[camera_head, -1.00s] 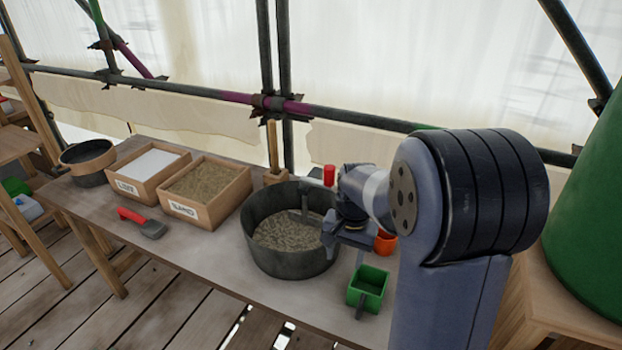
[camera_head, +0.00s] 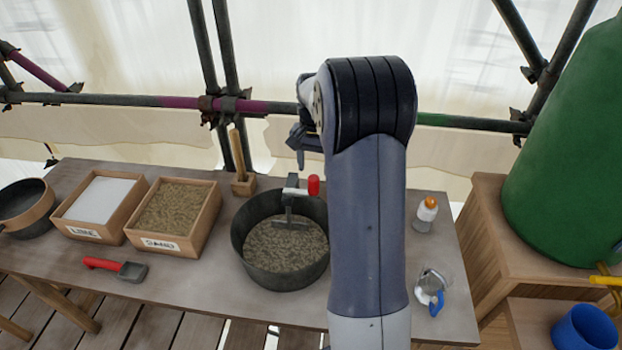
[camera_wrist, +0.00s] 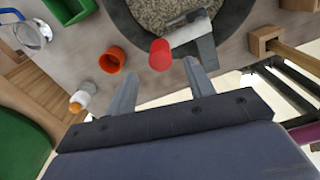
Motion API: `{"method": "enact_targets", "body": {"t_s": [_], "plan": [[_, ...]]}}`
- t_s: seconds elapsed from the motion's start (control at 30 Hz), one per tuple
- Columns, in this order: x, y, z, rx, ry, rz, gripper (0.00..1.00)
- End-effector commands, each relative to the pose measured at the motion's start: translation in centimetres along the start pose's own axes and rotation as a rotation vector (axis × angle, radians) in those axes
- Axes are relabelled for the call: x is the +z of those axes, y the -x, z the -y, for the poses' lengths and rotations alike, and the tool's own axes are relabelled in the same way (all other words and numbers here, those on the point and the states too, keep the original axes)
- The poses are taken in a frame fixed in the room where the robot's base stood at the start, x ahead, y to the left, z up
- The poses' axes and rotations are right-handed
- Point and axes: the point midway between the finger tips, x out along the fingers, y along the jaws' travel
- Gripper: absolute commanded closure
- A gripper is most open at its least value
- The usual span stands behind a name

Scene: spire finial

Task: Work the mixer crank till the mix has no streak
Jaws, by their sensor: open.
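The mixer is a round dark tub (camera_head: 250,255) on the bench, holding a grainy grey-brown mix (camera_head: 285,250). I cannot make out a clear streak in it. A metal crank (camera_head: 291,192) stands above the tub, its upright red handle (camera_head: 313,186) at the right end. In the wrist view the crank arm (camera_wrist: 188,32) and red handle (camera_wrist: 160,54) also show. My gripper (camera_wrist: 161,84) is open and empty there, the handle lying just beyond and between the fingertips, apart from them. In the head view my gripper (camera_head: 302,143) is partly hidden, above and behind the tub.
Lime box (camera_head: 100,203), sand box (camera_head: 172,210) and red-handled trowel (camera_head: 118,268) lie left. An orange cup (camera_wrist: 112,60) and green box (camera_wrist: 95,10) are near the tub. A bottle (camera_head: 426,214) and glass jug (camera_head: 432,287) stand right. Scaffold pipes cross behind.

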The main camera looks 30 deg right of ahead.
Motion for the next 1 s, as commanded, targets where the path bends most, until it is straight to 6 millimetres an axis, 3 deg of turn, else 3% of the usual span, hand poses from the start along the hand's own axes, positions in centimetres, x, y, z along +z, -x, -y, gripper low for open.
{"method": "enact_targets", "body": {"t_s": [0.2,0.4,0.77,1.0], "plan": [[0.1,-4.1,0.0,0.001,0.001,0.004,0.49],[0.1,-6.2,0.0,0.000,0.001,0.001,0.49],[0.1,-6.8,0.0,-0.001,0.001,-0.001,0.49],[0.1,-6.8,0.0,-0.001,0.001,-0.001,0.69]]}}
